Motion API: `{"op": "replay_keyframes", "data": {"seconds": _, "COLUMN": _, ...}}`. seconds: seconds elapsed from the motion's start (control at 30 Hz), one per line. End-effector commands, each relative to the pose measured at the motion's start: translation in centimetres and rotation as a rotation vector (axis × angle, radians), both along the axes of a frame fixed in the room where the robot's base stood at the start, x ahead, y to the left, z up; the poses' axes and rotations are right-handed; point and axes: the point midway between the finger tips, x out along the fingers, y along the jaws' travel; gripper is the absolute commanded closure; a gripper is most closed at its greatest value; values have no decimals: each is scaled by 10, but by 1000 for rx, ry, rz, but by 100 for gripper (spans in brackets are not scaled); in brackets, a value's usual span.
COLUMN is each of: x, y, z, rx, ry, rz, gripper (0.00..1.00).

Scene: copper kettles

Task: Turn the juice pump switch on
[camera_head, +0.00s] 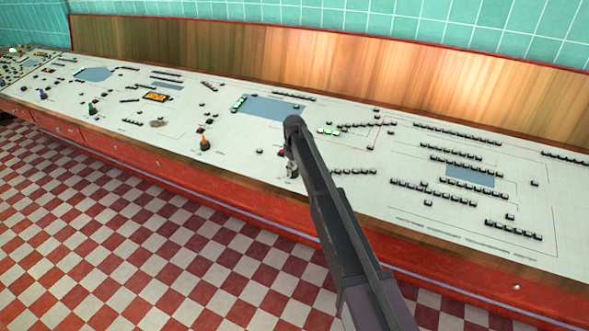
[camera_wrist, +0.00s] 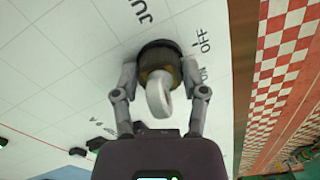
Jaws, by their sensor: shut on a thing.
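The juice pump switch (camera_wrist: 160,95) is in the upper middle of the wrist view. It has a round black base, a brass-coloured collar and a pale grey lever that leans toward the bottom of the picture. Partial lettering "JUI" and the marks "OFF" and "ON" are printed on the white panel around it. ON is partly covered by a finger. My gripper (camera_wrist: 159,72) has one finger on each side of the switch, shut on it. In the head view my gripper (camera_head: 290,166) is small and mostly hidden by my arm at the panel's front edge.
The long white control panel (camera_head: 230,150) carries many small black switches, blue areas and an orange display (camera_head: 156,97). An orange cone-like piece (camera_head: 204,143) stands left of my gripper. A wooden backboard (camera_head: 330,70) rises behind. The checkered floor (camera_head: 120,240) in front is clear.

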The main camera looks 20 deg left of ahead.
Motion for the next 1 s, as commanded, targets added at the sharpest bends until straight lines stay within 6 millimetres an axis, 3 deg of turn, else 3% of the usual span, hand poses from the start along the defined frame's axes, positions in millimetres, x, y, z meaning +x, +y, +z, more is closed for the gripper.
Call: {"op": "replay_keyframes", "data": {"seconds": 1.0, "x": -3, "y": 0, "z": 0, "rx": -1, "ry": 3, "rz": -486, "gripper": 92}}
